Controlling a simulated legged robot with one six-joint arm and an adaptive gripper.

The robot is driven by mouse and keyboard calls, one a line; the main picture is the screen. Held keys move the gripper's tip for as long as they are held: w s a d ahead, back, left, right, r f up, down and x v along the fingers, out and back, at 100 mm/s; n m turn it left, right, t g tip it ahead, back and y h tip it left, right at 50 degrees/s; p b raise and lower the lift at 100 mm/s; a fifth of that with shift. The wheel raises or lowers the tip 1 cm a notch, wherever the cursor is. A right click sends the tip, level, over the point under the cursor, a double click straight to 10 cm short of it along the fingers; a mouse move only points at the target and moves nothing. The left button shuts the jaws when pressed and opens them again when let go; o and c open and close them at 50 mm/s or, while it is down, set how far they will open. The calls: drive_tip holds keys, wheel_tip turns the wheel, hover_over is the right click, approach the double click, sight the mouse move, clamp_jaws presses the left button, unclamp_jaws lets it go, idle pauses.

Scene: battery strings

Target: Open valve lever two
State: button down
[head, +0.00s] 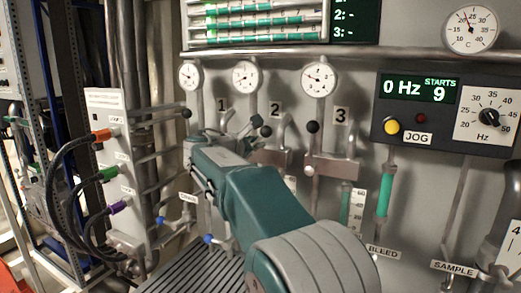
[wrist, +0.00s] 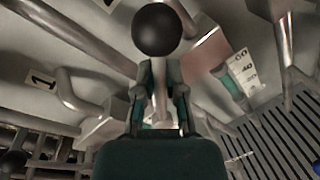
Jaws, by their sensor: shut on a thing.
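Valve lever two, a grey shaft with a black ball knob (head: 266,131), is near the label 2 on the wall panel. In the wrist view its knob (wrist: 157,30) is large and close, with the shaft running down between the fingers. My gripper (head: 252,126) is shut around this shaft, just below the knob; the fingers also show in the wrist view (wrist: 159,78). My wrist and arm hide much of the valve body and pipe in the head view.
Lever three (head: 312,127) stands close on the right, with a brown block (head: 330,166) below it. Another black knob (head: 187,113) is at the left. Pipes and gauges (head: 246,76) crowd the wall. A JOG control box (head: 445,107) is at the right.

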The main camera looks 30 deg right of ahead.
drive_tip(key=w+n, duration=0.1)
drive_tip(key=n, duration=0.1)
drive_tip(key=w+a+r+n+h, duration=0.1)
drive_tip(key=n, duration=0.1)
drive_tip(key=shift+a, duration=0.3)
drive_tip(key=shift+w+a+r+n, duration=0.15)
drive_tip(key=shift+w+a+n, duration=0.2)
drive_tip(key=shift+n, duration=0.45)
drive_tip(key=shift+w+a+r+n, duration=0.1)
drive_tip(key=shift+w+a+n, duration=0.15)
drive_tip(key=shift+w+n, duration=0.4)
drive_tip(key=shift+s+n, duration=0.2)
drive_tip(key=shift+n, duration=0.05)
drive_tip(key=c, duration=0.7)
unclamp_jaws()
drive_tip(key=shift+w, duration=0.1)
drive_tip(key=shift+a, duration=0.1)
drive_tip(key=shift+a, duration=0.1)
drive_tip(key=v, duration=1.2)
drive_tip(key=shift+f, duration=0.35)
